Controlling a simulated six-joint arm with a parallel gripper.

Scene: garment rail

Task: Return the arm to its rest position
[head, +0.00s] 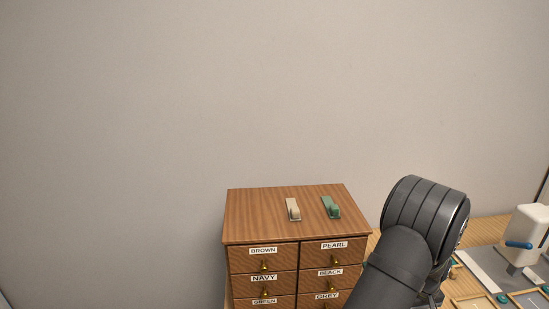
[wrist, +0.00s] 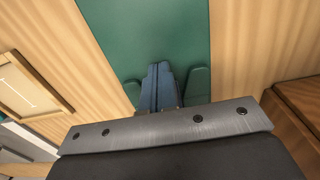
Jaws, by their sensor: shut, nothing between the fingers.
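My gripper (wrist: 160,88) shows in the wrist view with its two blue-grey fingers pressed together, shut and empty. It points down over a green surface (wrist: 150,30) on the wooden table. The distance between the fingertips and that surface is hard to tell. In the head view my dark arm reaches up at the lower right, beside the drawer cabinet, and the gripper is hidden behind it.
A wooden cabinet (head: 262,217) with labelled drawers stands left of my arm. A beige clip (head: 293,209) and a green clip (head: 331,207) lie on it. A white device with a blue handle (head: 527,236) stands at the right. A framed tray (wrist: 28,84) lies left in the wrist view.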

